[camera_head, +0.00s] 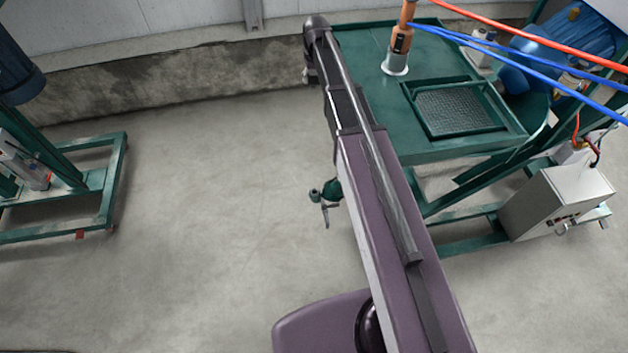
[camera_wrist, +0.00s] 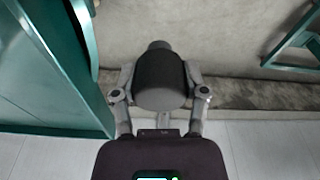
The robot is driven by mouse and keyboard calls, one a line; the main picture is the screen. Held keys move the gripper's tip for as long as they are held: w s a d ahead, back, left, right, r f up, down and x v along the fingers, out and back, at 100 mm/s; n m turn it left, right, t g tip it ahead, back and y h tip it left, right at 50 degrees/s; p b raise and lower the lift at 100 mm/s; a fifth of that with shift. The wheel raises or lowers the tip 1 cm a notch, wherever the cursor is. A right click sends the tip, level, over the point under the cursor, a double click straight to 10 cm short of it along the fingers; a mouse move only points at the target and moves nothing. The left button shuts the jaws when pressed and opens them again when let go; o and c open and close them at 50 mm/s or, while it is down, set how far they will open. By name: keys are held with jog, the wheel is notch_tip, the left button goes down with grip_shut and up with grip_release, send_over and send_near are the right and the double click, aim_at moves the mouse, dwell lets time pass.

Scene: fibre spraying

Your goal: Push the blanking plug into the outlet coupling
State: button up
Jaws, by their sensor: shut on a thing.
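In the wrist view my gripper (camera_wrist: 160,78) is shut on the blanking plug (camera_wrist: 161,82), a dark grey, rounded cylinder with a narrower grey end pointing away from me. One finger is on each side of it. In the head view my gripper and the plug cannot be made out; my arm reaches up the middle and hides what lies behind it. A small green fitting with a grey round end and a lever (camera_head: 331,190) shows just left of my arm, below the table. I cannot tell whether it is the outlet coupling. No coupling shows clearly in the wrist view.
A green table (camera_head: 450,152) with a mesh-bottomed tray (camera_head: 460,110) stands right of my arm. An orange-brown spray tool (camera_head: 401,42) stands on it, with blue and orange hoses. A white box (camera_head: 562,200) is lower right. A green frame (camera_head: 112,180) is at left; floor between is clear.

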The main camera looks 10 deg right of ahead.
notch_tip(320, 180, down, 61)
jog(key=n+b, duration=0.1)
jog(key=b, duration=6)
jog(key=shift+d, duration=0.25)
jog(key=shift+s+f, duration=0.1)
jog(key=shift+f+b, duration=2.8)
jog(key=shift+f, duration=0.05)
jog(key=shift+f+b, duration=0.45)
